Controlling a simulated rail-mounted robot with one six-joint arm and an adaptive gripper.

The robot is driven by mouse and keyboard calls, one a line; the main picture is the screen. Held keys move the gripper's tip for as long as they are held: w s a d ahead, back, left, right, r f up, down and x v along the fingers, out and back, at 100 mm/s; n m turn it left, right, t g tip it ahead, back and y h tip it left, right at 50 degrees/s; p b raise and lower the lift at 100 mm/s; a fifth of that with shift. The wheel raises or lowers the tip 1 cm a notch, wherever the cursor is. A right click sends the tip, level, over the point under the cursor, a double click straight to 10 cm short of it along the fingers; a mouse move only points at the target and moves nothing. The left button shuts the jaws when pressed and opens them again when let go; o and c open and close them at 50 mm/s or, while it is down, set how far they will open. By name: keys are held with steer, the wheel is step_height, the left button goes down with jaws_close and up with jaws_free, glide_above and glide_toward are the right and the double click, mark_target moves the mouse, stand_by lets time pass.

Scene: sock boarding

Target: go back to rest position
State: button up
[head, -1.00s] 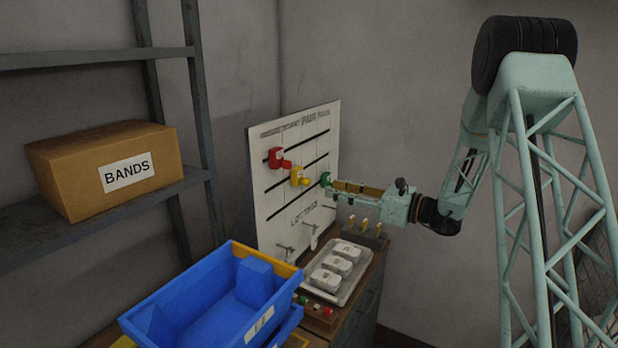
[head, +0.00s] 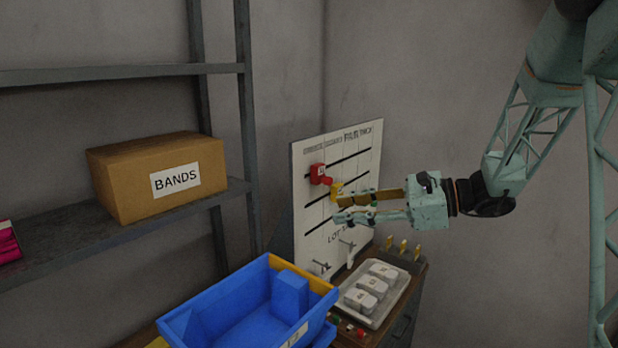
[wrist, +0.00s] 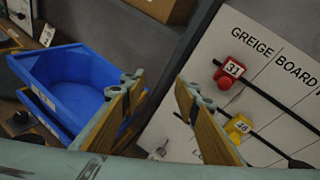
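My gripper (head: 344,207) is in front of the board, its fingers pointing left. In the wrist view its two fingers (wrist: 158,88) stand wide apart with nothing between them. The white greige board (head: 304,215) stands upright against the wall and also shows in the wrist view (wrist: 258,62). A red piece (head: 319,174), marked 37 in the wrist view (wrist: 229,73), hangs on it. A yellow piece (head: 336,189), marked 46 in the wrist view (wrist: 238,128), hangs lower right.
A blue bin (head: 235,305) stands in front of the board. A tray (head: 390,303) with white blocks and a holder with yellow-topped pegs (head: 403,257) lie below my gripper. A BANDS box (head: 155,178) sits on the left shelf. Space right of the board is open.

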steer(key=s+a+r+n+g+h, duration=0.1)
steer(key=s+a+n+g+h, duration=0.3)
steer(key=s, duration=0.9)
steer(key=s+d+r+n+h, duration=0.15)
steer(key=s+n, duration=0.35)
steer(key=s, duration=0.9)
steer(key=s+d+n+t+h, duration=0.1)
steer(key=s+d+n+h, duration=0.3)
steer(key=s+d, duration=0.3)
steer(key=s+d+n+t+h+b, duration=0.1)
steer(key=s+d+n+t+h, duration=0.1)
steer(key=s+d+n+h, duration=0.2)
steer(key=shift+s+d+f+n+h, duration=0.2)
steer(key=shift+s+d, duration=0.55)
steer(key=shift+s, duration=1.45)
steer(key=shift+s+d+r+n+h, duration=0.15)
steer(key=shift+s+d+n, duration=0.45)
steer(key=shift+s, duration=1.6)
steer(key=shift+d+f, duration=0.1)
steer(key=shift+d, duration=0.05)
